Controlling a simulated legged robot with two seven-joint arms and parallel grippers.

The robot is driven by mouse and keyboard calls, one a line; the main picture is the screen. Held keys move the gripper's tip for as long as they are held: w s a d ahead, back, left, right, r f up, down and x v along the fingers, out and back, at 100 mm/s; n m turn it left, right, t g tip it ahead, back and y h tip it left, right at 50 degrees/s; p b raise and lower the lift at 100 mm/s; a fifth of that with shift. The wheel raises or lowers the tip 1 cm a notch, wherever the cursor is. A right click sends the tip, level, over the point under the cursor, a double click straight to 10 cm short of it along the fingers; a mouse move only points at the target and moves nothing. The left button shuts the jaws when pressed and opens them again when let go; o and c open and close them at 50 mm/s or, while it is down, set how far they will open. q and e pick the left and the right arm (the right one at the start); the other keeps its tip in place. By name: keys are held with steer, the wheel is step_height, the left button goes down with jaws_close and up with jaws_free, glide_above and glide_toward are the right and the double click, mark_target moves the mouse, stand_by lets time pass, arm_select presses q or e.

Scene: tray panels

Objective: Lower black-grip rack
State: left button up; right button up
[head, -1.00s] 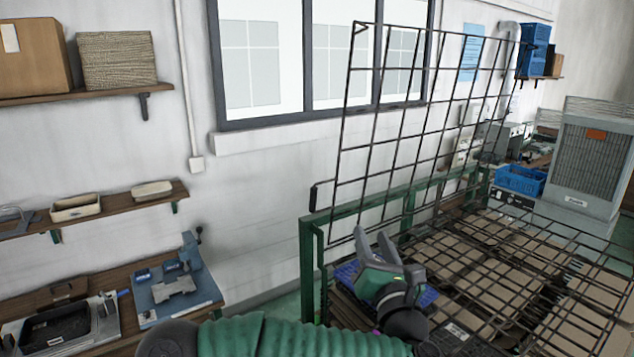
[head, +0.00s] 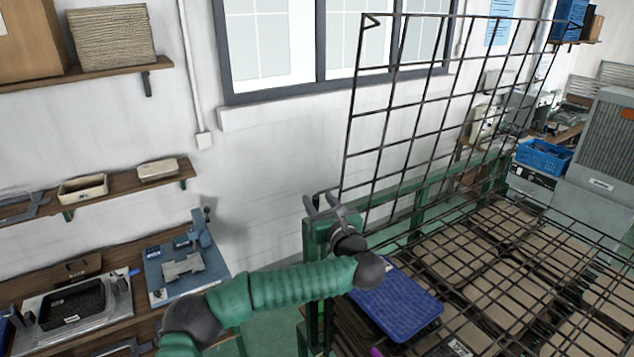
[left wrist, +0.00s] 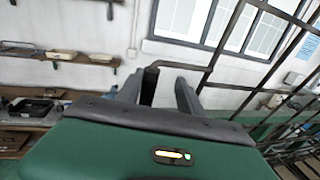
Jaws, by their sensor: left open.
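The raised wire rack (head: 407,107) is a black mesh panel standing steeply upright on the green frame (head: 424,193). Its black grip (left wrist: 149,86) sticks out from the panel's left edge on a bent wire and shows in the left wrist view between my fingers. In the head view the grip is hidden or merges with my gripper. My left gripper (head: 322,202) is open at the panel's lower left edge, and its fingers (left wrist: 160,92) lie on either side of the grip in the wrist picture. I cannot tell whether they touch it. My right gripper is not in view.
A second mesh panel (head: 475,262) lies low over several brown cartons. A blue tray (head: 396,300) sits below my gripper. A wall shelf (head: 100,74) and a bench with a blue device (head: 186,265) stand left. A grey cabinet (head: 607,150) stands right.

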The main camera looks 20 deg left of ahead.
arm_select(q)
steer(key=shift+p+x, duration=0.3)
steer(key=shift+x, duration=0.6)
steer(key=shift+a+r, duration=0.15)
steer(key=shift+a, duration=0.25)
steer(key=shift+s+a+r, duration=0.15)
steer(key=shift+s+a, duration=0.5)
steer(key=shift+s, duration=0.05)
steer(key=shift+w+d, duration=0.15)
steer(key=shift+w, duration=0.1)
steer(key=c, duration=0.4)
steer(key=shift+w+d+f, duration=0.2)
steer(key=shift+d, duration=0.05)
steer(key=shift+c, duration=1.2)
steer(key=shift+d, duration=0.1)
jaws_close()
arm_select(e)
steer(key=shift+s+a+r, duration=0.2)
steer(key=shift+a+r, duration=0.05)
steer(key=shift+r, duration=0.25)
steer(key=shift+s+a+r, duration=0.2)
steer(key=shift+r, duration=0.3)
arm_select(q)
steer(key=shift+a, duration=0.2)
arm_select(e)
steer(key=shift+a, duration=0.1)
arm_select(q)
steer(key=shift+r, duration=0.1)
